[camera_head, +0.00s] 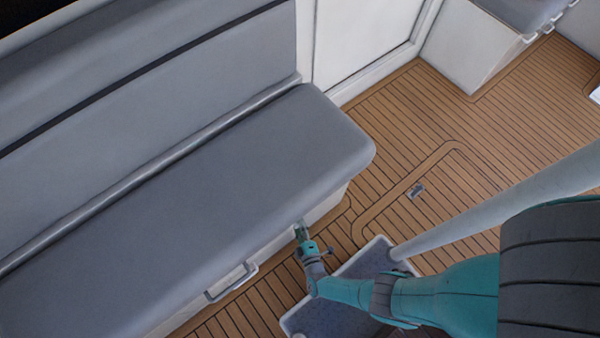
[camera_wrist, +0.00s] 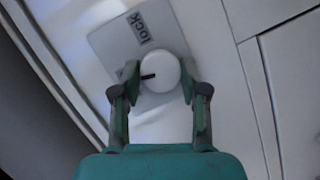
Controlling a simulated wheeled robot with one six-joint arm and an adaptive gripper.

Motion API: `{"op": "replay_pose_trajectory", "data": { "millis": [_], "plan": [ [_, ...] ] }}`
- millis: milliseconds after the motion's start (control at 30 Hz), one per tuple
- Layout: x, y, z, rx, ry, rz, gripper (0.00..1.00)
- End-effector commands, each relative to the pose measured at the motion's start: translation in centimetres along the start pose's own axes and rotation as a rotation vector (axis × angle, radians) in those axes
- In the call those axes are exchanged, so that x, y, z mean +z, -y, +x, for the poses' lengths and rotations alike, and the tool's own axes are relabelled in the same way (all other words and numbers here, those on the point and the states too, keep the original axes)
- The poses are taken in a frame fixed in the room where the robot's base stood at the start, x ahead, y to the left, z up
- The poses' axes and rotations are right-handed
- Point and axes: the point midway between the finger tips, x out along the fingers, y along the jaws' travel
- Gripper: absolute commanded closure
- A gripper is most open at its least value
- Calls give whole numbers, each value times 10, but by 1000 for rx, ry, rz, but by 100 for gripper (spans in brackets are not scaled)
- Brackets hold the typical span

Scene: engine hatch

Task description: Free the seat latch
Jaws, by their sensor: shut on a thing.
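The seat latch (camera_wrist: 160,74) is a round white knob with a dark mark on its left side. It sits on a grey plate (camera_wrist: 112,44) with the label "LOCK" above the knob. In the wrist view my gripper (camera_wrist: 157,80) has one finger on each side of the knob and is shut on it. In the head view my gripper (camera_head: 301,232) is at the front face of the bench seat (camera_head: 200,170), under the cushion's front edge. The knob is hidden there by the cushion and gripper.
A handle (camera_head: 233,283) sticks out of the seat's front face, left of my gripper. Wooden deck (camera_head: 480,120) lies open to the right, with a floor hatch catch (camera_head: 416,190) set in it. A white door (camera_head: 365,40) stands behind.

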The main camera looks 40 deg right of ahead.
Motion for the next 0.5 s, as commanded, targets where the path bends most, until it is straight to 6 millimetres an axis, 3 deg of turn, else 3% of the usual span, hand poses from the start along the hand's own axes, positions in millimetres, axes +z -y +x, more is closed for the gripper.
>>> {"op": "replay_pose_trajectory", "data": {
  "millis": [500],
  "plan": [
    [-3, 1, 1, 44, 0, -104, 91]
  ]
}}
